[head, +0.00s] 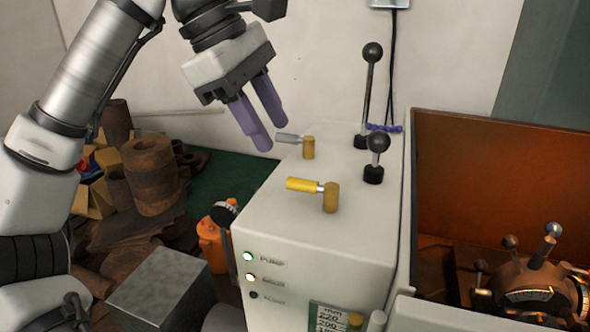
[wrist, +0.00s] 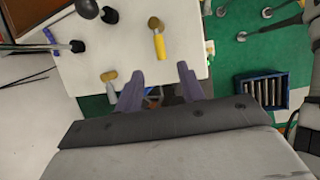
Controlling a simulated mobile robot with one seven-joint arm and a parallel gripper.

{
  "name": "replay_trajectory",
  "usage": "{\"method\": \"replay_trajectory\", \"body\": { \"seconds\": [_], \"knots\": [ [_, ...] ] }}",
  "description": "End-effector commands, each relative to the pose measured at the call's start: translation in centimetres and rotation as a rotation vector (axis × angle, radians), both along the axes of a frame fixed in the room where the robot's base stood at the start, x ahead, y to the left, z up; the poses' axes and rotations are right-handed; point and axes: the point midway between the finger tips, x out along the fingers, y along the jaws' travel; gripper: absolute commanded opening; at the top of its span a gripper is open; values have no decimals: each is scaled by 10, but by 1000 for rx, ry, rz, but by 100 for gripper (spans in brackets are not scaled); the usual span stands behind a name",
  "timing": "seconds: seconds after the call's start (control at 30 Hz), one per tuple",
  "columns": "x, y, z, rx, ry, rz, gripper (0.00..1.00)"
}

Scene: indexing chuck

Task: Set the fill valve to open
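Two brass lever valves stand on top of the pale cabinet (head: 275,225). The rear one has a grey lever (head: 288,138) on a brass body (head: 308,148); the front one has a yellow lever (head: 303,185) on a brass body (head: 330,197). Both levers point left in the head view. No label shows which is the fill valve. My gripper (head: 271,134) is open and empty, its purple fingers pointing down near the grey lever's free end. In the wrist view, the open gripper (wrist: 158,83) has the grey lever (wrist: 111,92) left of its fingers and the yellow lever (wrist: 160,46) beyond.
Two black-knobbed upright levers, one tall (head: 371,85) and one short (head: 376,150), stand behind and right of the valves. An orange-walled enclosure (head: 480,175) with a chuck device (head: 530,285) is at right. Pipe stock (head: 150,175) is piled at left. Indicator lamps (head: 249,257) are on the cabinet front.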

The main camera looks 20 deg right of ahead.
Motion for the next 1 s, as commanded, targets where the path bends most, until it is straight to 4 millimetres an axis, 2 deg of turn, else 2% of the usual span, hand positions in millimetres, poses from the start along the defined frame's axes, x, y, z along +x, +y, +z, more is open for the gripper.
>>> {"method": "replay_trajectory", "body": {
  "seconds": [0.2, 0.5, 0.7, 0.93, 1.0],
  "knots": [
    [-3, -16, -34, -4, 2, -5, 39],
    [-5, -33, -69, -1, 2, -1, 39],
    [-6, -37, -78, -2, 0, 0, 39],
    [-6, -37, -79, -2, 0, 0, 39],
    [-6, -37, -79, -2, 0, 0, 30]
  ]
}}
